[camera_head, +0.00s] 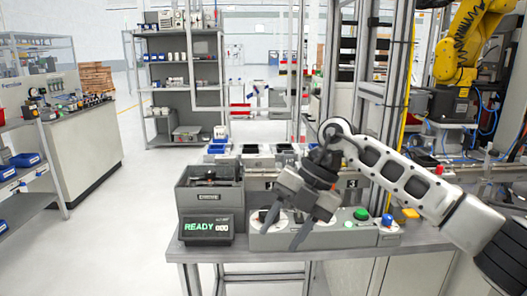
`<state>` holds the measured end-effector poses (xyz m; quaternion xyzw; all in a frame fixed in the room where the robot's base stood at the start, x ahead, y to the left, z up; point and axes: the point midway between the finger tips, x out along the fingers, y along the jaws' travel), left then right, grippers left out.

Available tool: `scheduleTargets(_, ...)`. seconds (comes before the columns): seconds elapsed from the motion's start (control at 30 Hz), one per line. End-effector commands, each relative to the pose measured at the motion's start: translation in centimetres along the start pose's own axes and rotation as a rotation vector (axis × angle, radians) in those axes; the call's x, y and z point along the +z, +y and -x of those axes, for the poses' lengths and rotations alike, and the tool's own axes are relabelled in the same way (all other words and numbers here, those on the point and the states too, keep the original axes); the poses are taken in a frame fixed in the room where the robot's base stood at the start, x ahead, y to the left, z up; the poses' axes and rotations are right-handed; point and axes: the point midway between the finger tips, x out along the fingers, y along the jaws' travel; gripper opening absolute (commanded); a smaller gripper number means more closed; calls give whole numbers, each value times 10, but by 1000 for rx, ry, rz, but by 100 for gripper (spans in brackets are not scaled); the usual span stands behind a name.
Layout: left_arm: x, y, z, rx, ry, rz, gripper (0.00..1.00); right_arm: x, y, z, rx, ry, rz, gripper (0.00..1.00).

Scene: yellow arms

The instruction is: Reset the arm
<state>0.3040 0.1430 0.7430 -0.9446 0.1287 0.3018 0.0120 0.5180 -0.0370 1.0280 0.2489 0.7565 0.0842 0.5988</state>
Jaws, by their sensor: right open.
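My right arm (400,175) comes in from the right edge, pale with dark oval cutouts. My right gripper (285,230) hangs over the front of the grey workbench. Its two grey fingers are spread apart with nothing between them. It is in front of a grey control box (345,238) and hides part of it; whether it touches the box I cannot tell. My left arm and gripper do not show.
A grey bin (209,201) stands left of my gripper, behind a display reading READY (206,228). Green (361,214) and blue (387,220) buttons sit on the box. Metal frame posts (398,100) rise behind. Floor at left (130,190) is clear.

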Motion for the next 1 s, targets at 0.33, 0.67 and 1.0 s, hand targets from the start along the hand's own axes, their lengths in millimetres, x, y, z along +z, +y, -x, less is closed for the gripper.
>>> scheduleTargets(0.33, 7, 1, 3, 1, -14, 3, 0, -94, 73, -86, 966, 416, 0, 45)
scheduleTargets(0.67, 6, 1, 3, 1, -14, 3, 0, -46, -14, -87, 1722, 249, -844, 45)
scheduleTargets(1.0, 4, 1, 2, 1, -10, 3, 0, -67, -217, -195, 1530, -147, -1862, 45)
